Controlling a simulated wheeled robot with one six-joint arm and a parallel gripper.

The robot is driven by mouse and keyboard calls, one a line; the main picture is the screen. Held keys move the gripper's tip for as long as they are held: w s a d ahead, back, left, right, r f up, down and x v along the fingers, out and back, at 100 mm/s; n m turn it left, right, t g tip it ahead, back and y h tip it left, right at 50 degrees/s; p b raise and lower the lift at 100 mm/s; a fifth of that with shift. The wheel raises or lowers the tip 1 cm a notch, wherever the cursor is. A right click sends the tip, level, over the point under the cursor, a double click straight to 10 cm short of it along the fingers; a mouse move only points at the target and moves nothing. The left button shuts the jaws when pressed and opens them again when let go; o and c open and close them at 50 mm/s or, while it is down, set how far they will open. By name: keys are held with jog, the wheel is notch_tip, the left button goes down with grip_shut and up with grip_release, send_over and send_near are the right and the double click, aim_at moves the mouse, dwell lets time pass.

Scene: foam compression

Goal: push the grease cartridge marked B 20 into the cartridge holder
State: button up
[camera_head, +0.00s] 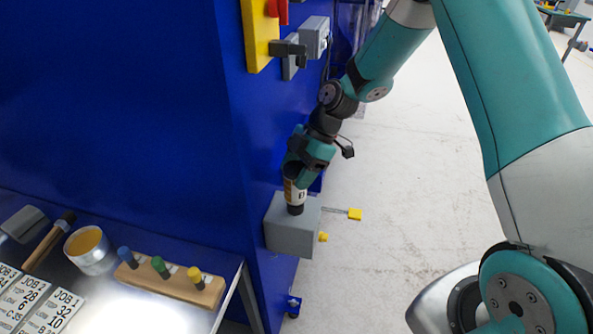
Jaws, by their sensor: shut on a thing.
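My gripper (293,171) points down beside the blue cabinet and is shut on the upper part of a small cartridge (294,191). The cartridge has a pale, tan label and a black lower end, and it stands about upright. Its marking is too small to read here. Its black end meets the top of a grey box (291,236) on the cabinet's side, which looks like the cartridge holder. I cannot tell how deep the end sits in it, as any opening is hidden by the cartridge.
A blue cabinet wall (120,110) fills the left. A bench holds a wooden rack (170,285) with blue, green and yellow capped pieces, a tin (90,258) and job cards. The floor at right is clear.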

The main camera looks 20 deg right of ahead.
jog(key=shift+f+b, duration=0.6)
jog(key=shift+f, duration=0.1)
jog(key=o, duration=1.1)
jog(key=shift+r, duration=0.1)
jog(key=shift+r+p, duration=1.65)
jog(key=shift+r, duration=1.25)
